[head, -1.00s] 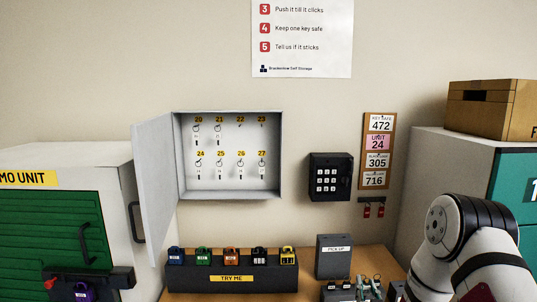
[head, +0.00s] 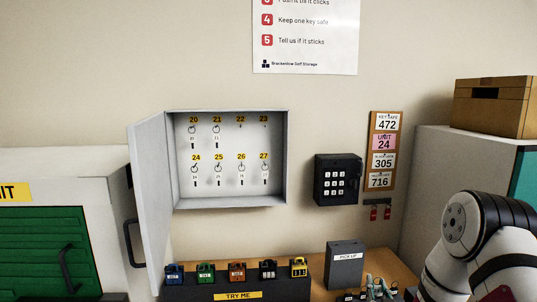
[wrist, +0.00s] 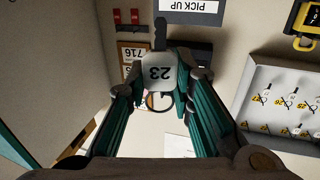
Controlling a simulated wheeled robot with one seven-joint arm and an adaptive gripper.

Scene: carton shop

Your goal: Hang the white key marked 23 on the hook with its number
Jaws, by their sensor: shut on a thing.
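The white key marked 23 (wrist: 160,74) is between the fingertips of my gripper (wrist: 161,88) in the wrist view, its number upside down there. The gripper is shut on it. A dark shaft and a ring show at its two ends. The gripper and key are out of the head view, where only part of my arm shows at the lower right. The open key cabinet (head: 232,202) hangs on the wall. Its hook labelled 23 (head: 264,119) is at the top right and bears no key. Hook 22 (head: 240,119) is also bare. Hooks 20, 21 and 24 to 27 hold keys.
The cabinet door (head: 152,195) stands open to the left. A black keypad box (head: 337,180) and a number board (head: 383,150) are right of the cabinet. Below stand a padlock rack (head: 235,291) and a pick-up box (head: 345,269). The wall before the cabinet looks clear.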

